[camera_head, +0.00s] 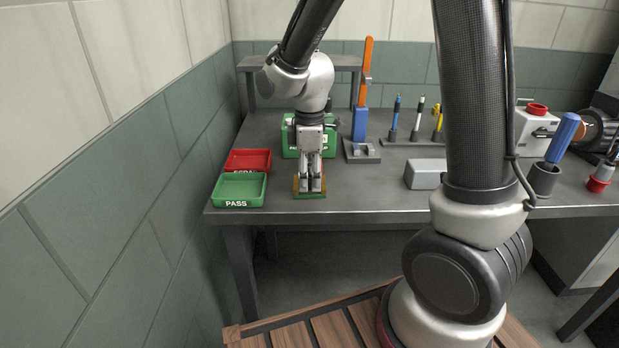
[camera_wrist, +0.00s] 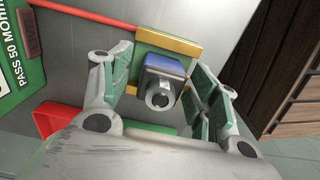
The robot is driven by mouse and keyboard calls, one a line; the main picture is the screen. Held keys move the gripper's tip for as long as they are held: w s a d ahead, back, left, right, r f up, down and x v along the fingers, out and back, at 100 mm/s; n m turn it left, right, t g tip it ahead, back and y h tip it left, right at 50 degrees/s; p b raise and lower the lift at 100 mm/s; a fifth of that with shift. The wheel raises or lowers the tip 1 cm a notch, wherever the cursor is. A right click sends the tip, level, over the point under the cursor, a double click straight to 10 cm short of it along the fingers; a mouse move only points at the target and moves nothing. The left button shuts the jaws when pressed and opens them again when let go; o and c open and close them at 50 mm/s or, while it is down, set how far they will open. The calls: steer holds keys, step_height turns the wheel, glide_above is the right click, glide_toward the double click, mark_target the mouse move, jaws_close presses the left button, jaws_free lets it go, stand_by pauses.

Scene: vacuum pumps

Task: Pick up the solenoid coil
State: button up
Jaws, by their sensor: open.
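The solenoid coil (camera_wrist: 160,80) is a small blue block with a round grey metal end facing the wrist camera. It sits on a yellow-edged green pad (camera_wrist: 180,46), which shows at the table's front edge in the head view (camera_head: 309,195). My gripper (camera_wrist: 164,68) is open, with one finger on each side of the coil and a visible gap on at least the left. In the head view my gripper (camera_head: 310,184) points straight down over the pad, and its fingers hide the coil there.
A green PASS tray (camera_head: 240,190) and a red tray (camera_head: 248,160) stand close on the left. A green box (camera_head: 290,140) is just behind my gripper. A grey block (camera_head: 425,173) lies to the right, with bare tabletop (camera_head: 365,190) between.

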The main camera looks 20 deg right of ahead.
steer(key=c, duration=1.3)
